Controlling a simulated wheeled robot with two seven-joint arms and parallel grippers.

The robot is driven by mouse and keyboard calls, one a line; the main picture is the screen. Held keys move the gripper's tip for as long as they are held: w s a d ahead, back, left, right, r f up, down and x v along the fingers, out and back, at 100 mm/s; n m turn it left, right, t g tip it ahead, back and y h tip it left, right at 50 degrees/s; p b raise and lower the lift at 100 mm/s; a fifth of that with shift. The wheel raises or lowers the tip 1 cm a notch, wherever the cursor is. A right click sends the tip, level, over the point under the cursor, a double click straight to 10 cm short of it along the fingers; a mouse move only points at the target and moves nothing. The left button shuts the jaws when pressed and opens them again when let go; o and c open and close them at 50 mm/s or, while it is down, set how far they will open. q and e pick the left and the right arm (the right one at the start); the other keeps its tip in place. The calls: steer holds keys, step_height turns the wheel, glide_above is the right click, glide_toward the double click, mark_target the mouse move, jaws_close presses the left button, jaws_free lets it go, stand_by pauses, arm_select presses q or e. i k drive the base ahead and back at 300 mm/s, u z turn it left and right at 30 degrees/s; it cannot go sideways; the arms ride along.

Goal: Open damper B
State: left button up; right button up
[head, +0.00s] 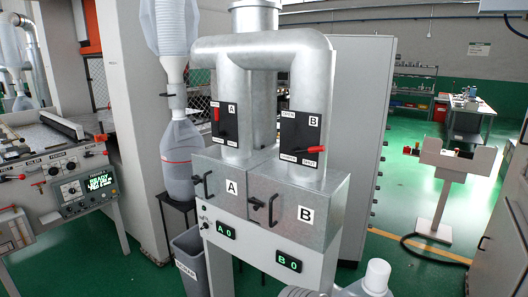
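Damper B is a black plate (302,130) marked B on the right-hand grey duct. Its red-tipped lever (315,149) lies almost level and points right, near the SHUT label at the plate's lower edge. The OPEN label is at the plate's upper left. Damper A is a similar black plate (226,122) on the left-hand duct, with its red lever tip (216,114) pointing up. Below are metal boxes A (231,172) and B (321,195) with black handles. Green displays read A 0 (225,230) and B 0 (289,262). Neither of my grippers is in view.
A white-capped container (376,277) is at the bottom right. A control panel (87,187) is at left. Green floor (400,200) is open to the right, with a dark hose.

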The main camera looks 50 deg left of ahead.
mark_target(293, 152)
steer(key=u, duration=0.85)
steer(key=k, duration=0.65)
steer(key=z, duration=0.85)
steer(key=i, duration=1)
steer(key=u, duration=0.65)
